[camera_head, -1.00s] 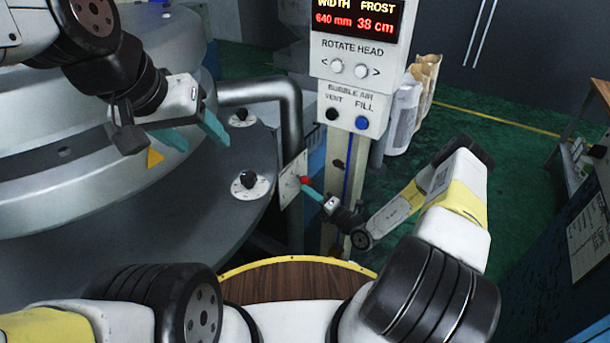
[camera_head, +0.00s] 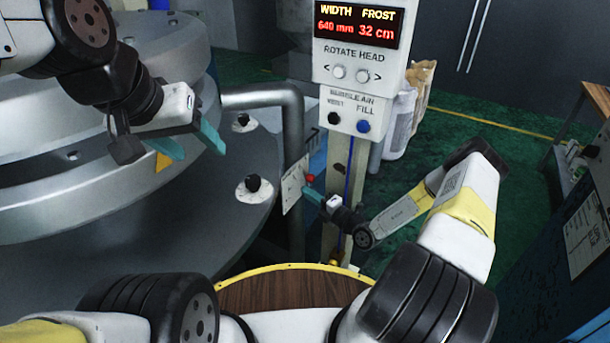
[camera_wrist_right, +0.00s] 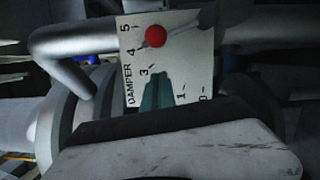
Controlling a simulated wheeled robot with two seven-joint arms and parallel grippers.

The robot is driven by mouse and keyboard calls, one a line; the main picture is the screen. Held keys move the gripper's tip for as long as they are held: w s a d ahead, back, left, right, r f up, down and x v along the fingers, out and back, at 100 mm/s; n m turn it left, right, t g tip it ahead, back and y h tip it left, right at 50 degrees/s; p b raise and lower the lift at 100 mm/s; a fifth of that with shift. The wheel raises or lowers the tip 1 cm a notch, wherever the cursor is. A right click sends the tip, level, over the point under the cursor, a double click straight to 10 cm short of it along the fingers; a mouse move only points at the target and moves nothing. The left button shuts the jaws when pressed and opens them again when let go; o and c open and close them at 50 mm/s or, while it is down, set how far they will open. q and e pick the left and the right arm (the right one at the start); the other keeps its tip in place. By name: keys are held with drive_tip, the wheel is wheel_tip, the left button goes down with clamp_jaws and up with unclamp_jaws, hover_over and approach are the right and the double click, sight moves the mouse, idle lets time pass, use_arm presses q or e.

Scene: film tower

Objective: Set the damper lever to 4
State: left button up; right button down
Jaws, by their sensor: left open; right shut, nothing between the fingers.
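The damper scale plate (camera_head: 291,190) stands beside the grey pipe in the head view. In the right wrist view the plate (camera_wrist_right: 198,75) reads DAMPER with numbers 0 to 5. The lever's red knob (camera_head: 310,178) shows at the plate's upper right edge; in the wrist view the knob (camera_wrist_right: 156,36) lies beside the 4 mark, towards 5. My left gripper (camera_head: 196,147) is open and empty above the grey machine.
A control post (camera_head: 358,65) shows width 640 mm and frost 32 cm, with buttons below. The grey pipe (camera_head: 291,130) bends down behind the plate. Black dials (camera_head: 252,184) sit on the round grey machine. Green floor (camera_head: 480,115) is open to the right.

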drive_tip(key=s+a+v, duration=0.1)
drive_tip(key=v, duration=0.9)
drive_tip(key=s+a+r+n+g, duration=0.25)
drive_tip(key=r+n+g, duration=0.25)
drive_tip(key=r+n, duration=0.25)
drive_tip(key=s+a+r+n+g, duration=0.2)
drive_tip(key=s+r+n+g, duration=0.2)
drive_tip(key=r+n, duration=0.4)
drive_tip(key=s+a+r+n+g, duration=0.25)
drive_tip(key=r+n+g, duration=0.3)
drive_tip(key=n, duration=0.45)
drive_tip(key=s+d+r+n+t+h, duration=0.3)
drive_tip(key=s+d+r+n+h, duration=0.1)
drive_tip(key=r+n, duration=0.5)
drive_tip(key=s+d+r+n+t+h, duration=0.4)
drive_tip(key=s+r+n+h, duration=0.1)
drive_tip(key=s+r+n, duration=0.4)
drive_tip(key=shift+r+n+h, duration=0.4)
drive_tip(key=shift+n, duration=0.25)
